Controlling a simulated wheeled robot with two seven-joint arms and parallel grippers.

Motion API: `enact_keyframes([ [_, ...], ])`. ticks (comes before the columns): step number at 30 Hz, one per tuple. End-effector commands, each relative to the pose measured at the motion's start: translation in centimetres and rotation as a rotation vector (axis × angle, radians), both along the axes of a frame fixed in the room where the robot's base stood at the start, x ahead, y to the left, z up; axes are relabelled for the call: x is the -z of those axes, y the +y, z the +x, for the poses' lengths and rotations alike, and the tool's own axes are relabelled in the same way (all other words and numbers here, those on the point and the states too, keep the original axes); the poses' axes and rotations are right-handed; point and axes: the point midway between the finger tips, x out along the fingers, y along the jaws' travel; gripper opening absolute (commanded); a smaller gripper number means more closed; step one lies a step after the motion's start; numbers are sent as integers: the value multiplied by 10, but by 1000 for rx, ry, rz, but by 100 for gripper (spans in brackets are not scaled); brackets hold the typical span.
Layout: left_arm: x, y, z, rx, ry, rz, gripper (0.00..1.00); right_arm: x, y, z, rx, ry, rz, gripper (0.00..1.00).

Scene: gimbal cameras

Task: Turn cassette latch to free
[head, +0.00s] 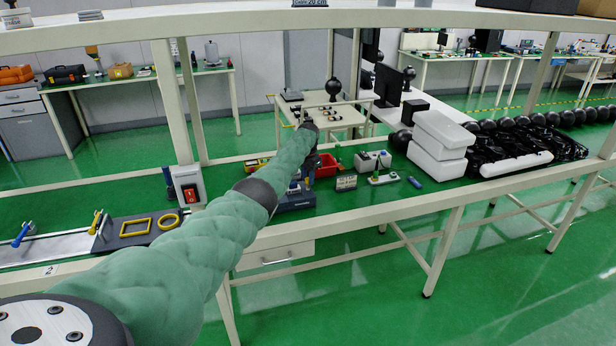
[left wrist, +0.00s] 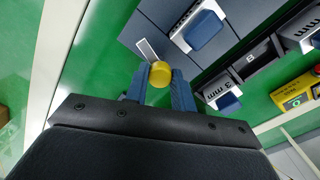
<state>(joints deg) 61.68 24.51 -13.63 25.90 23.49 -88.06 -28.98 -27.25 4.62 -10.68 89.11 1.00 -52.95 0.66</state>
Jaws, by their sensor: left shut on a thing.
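In the left wrist view my left gripper (left wrist: 160,84) has its two blue fingers shut on a yellow knob (left wrist: 160,72). A flat silver tab (left wrist: 147,50) reaches out from the knob toward the upper left. Dark grey-blue cassette blocks (left wrist: 151,25) stand beside and beyond the knob, with blue parts (left wrist: 203,30) and white labels on them, one reading "3 mm". In the head view my left arm reaches over a dark blue unit (head: 296,200) on the bench. It hides the gripper's fingertips and the knob there. My right gripper is not in view.
Right of the arm on the green bench are a red bin (head: 326,166), small devices (head: 372,160) and white boxes (head: 438,145). A switch box (head: 188,186) and a dark plate with yellow shapes (head: 140,229) lie left. A yellow device (left wrist: 297,92) is at the wrist view's right.

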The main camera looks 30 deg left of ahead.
Motion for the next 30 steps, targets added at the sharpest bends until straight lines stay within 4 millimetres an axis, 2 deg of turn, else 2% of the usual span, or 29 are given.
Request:
enact_keyframes([
  [12, -2, 1, 1, -254, -4, 0, 2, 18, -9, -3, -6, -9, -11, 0],
  [20, -2, 1, 1, -310, -4, 0, 2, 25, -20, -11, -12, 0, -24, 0],
  [30, -2, 1, 1, -318, -4, 1, 2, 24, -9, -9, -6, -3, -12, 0],
])
